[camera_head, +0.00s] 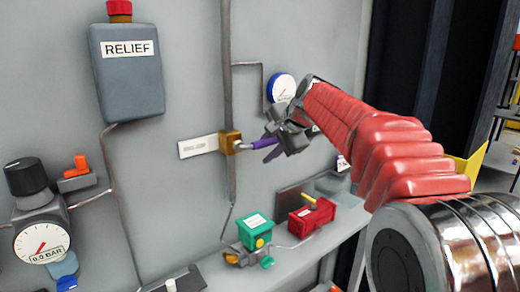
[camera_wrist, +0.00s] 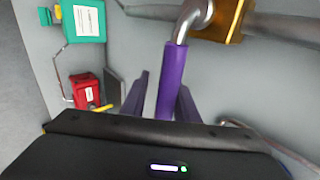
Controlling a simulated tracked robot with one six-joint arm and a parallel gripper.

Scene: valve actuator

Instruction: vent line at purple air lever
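The purple air lever (camera_head: 257,145) sticks out to the right from a brass valve body (camera_head: 230,142) on a vertical pipe. In the wrist view the purple sleeve (camera_wrist: 173,78) hangs from a bent metal stem below the brass body (camera_wrist: 218,20). My gripper (camera_head: 268,149) is at the sleeve's free end. In the wrist view the sleeve's lower part lies between the two dark purplish fingers of my gripper (camera_wrist: 163,84). Gaps show between sleeve and fingers, so it looks open around the lever and not clamped. The sleeve's end is hidden behind the gripper body.
A blank-looking label plate (camera_head: 198,146) sits left of the valve. A blue-rimmed gauge (camera_head: 281,88) is above my gripper. Green (camera_head: 255,231) and red (camera_head: 311,215) boxes stand on the ledge below. The grey RELIEF box (camera_head: 127,75) and a 0.0 BAR gauge (camera_head: 42,243) are left.

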